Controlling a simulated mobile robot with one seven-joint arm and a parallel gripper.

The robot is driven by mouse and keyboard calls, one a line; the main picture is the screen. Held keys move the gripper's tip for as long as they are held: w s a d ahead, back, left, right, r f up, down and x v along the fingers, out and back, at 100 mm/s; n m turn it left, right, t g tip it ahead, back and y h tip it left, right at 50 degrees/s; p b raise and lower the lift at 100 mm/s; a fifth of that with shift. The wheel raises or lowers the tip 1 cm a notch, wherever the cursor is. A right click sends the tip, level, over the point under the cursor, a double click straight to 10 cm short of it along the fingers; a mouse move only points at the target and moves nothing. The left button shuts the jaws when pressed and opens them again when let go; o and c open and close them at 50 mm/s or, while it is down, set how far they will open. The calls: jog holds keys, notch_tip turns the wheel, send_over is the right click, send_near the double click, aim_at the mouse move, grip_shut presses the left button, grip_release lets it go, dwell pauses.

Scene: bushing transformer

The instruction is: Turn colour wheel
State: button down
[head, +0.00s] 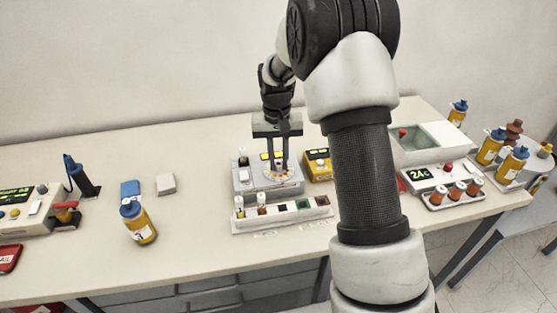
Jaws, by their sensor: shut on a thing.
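A grey box with a colour wheel (287,178) on its top stands near the middle of the table. The wheel has small coloured marks along its rim. My gripper (279,165) points straight down over the wheel. Its fingers are closed on the wheel's knob, which they mostly hide. A yellow display shows on the box behind the fingers. A small vial stands at the box's back left corner.
A white rack (283,214) with vials and coloured squares lies just in front of the box. A yellow device (318,165) stands close on its right. A yellow bottle (138,222) stands at left. Several bottles and instruments fill the right end.

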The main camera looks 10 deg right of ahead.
aim_at(277, 164)
jog(key=c, duration=1.6)
grip_release()
jog(key=shift+r, duration=0.1)
jog(key=r, duration=1.7)
jog(key=shift+a+r+p, duration=0.15)
jog(key=shift+a+p, duration=0.05)
jog(key=shift+p, duration=0.15)
